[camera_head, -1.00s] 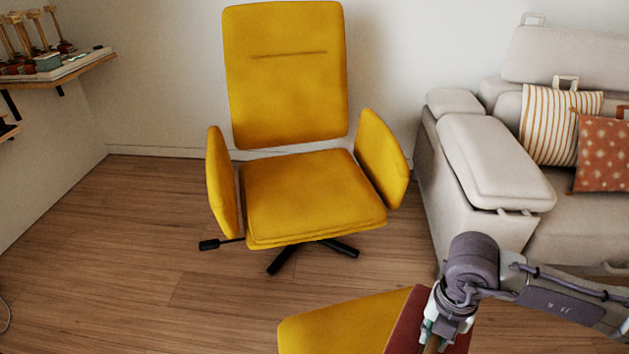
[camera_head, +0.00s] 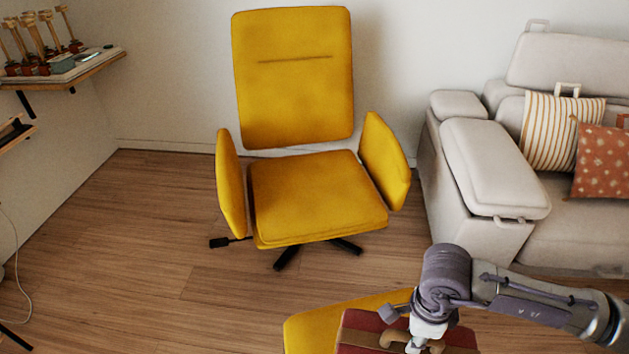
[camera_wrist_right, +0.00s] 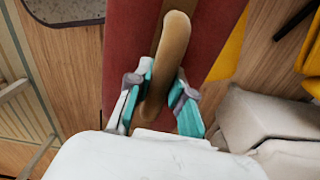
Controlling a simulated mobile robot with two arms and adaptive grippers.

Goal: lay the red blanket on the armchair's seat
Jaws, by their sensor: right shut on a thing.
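The red blanket (camera_head: 362,325) shows at the bottom of the head view as a dark red, flat-looking bundle with a tan handle-like strip (camera_head: 385,341) on it. My right gripper (camera_head: 420,342) is shut on this strip; in the right wrist view its teal fingertips (camera_wrist_right: 163,78) lie on both sides of the tan strip, with the red blanket (camera_wrist_right: 210,35) behind. The yellow armchair (camera_head: 293,80) stands upright beyond, and its seat (camera_head: 315,195) is bare. The blanket is well in front of the seat. The blanket's lower part is cut off by the frame. My left gripper is not in view.
A yellow padded piece (camera_head: 315,330), perhaps a footstool, is partly hidden by the blanket. A light grey sofa (camera_head: 495,170) with cushions is at the right. A wall shelf (camera_head: 95,66) is at the left. Wooden floor (camera_head: 165,235) is clear left of the armchair.

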